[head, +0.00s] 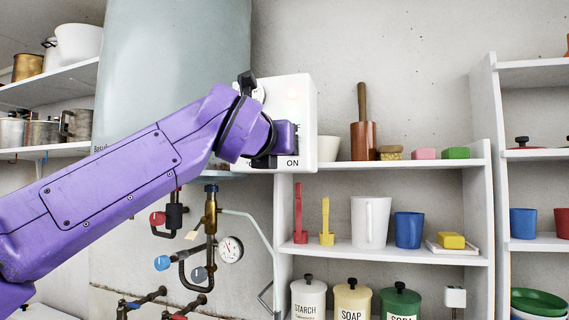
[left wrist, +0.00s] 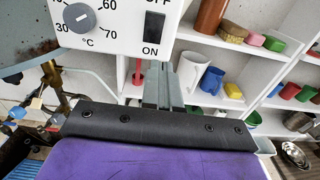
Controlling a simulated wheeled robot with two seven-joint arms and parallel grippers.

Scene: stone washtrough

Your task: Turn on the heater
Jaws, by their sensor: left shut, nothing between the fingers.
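The heater's white control box (head: 306,122) hangs on the wall beside the large pale green tank (head: 170,55). In the left wrist view the box (left wrist: 118,38) shows a grey temperature dial (left wrist: 80,17) and a dark switch (left wrist: 154,27) between the OFF and ON labels. A faint reddish spot shows on the box's upper front in the head view. My left gripper (head: 286,138) is in front of the box and hides the switch there. Its shut, empty fingers (left wrist: 171,82) show just below and right of the ON label in the wrist view. I cannot tell whether they touch the box.
A shelf unit (head: 400,253) right of the box holds mugs, soaps and canisters. Pipes with valves and a pressure gauge (head: 230,249) are below the tank. A shelf with pots (head: 45,151) is at the left. A second shelf unit (head: 540,156) stands far right.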

